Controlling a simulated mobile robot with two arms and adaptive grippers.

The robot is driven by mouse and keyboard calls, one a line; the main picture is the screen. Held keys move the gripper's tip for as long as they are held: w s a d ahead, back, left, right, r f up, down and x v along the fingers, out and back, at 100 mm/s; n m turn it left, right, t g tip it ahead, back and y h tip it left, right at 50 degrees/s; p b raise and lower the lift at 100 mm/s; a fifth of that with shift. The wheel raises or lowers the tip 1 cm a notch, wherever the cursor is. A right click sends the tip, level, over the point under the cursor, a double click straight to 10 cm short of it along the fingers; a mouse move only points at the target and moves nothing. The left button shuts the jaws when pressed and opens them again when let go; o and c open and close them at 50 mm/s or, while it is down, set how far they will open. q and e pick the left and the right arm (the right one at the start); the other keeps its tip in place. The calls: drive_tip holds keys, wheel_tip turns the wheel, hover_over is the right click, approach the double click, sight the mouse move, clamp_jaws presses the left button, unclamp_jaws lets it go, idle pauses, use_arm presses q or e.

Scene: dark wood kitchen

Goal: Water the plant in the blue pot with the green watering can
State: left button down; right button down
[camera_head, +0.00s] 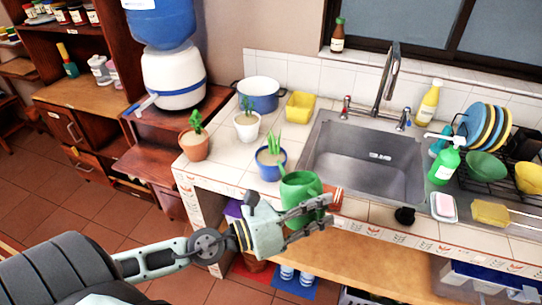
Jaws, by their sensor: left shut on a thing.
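The green watering can (300,187) is held by my left gripper (312,213) at the counter's front edge, just in front of the sink. The gripper's fingers are shut on it and hide part of its side. The blue pot (269,171) with a green plant (275,141) stands on the tiled counter, just behind and left of the can. The can's upper left part is close to the pot; I cannot tell whether they touch. My right gripper does not show.
A white pot (247,132) and a terracotta pot (194,149), each with a plant, stand left of the blue pot. A yellow container (300,106) and a blue cooking pot (262,100) are behind. The empty sink (340,150) is to the right, with a green soap bottle (444,165) beyond.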

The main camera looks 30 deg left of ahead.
use_arm(q)
drive_tip(key=shift+w+a+r, duration=0.15)
drive_tip(key=shift+r, duration=0.2)
drive_tip(key=shift+w+a+r, duration=0.1)
drive_tip(key=shift+a+r, duration=0.05)
drive_tip(key=shift+r, duration=0.1)
idle(0.7)
drive_tip(key=s+d+f+m+b, duration=0.2)
drive_tip(key=f+b, duration=0.2)
drive_tip(key=f, duration=0.2)
drive_tip(key=s+d+f+m+b, duration=0.1)
drive_tip(key=d+f+m+b, duration=0.2)
drive_tip(key=f, duration=0.3)
drive_tip(key=r+p, duration=0.2)
drive_tip(key=r, duration=0.1)
drive_tip(key=r+p, duration=0.1)
drive_tip(key=p, duration=0.1)
drive_tip(key=shift+s+a+r, duration=0.1)
drive_tip(key=shift+a+r, duration=0.15)
drive_tip(key=shift+r, duration=0.15)
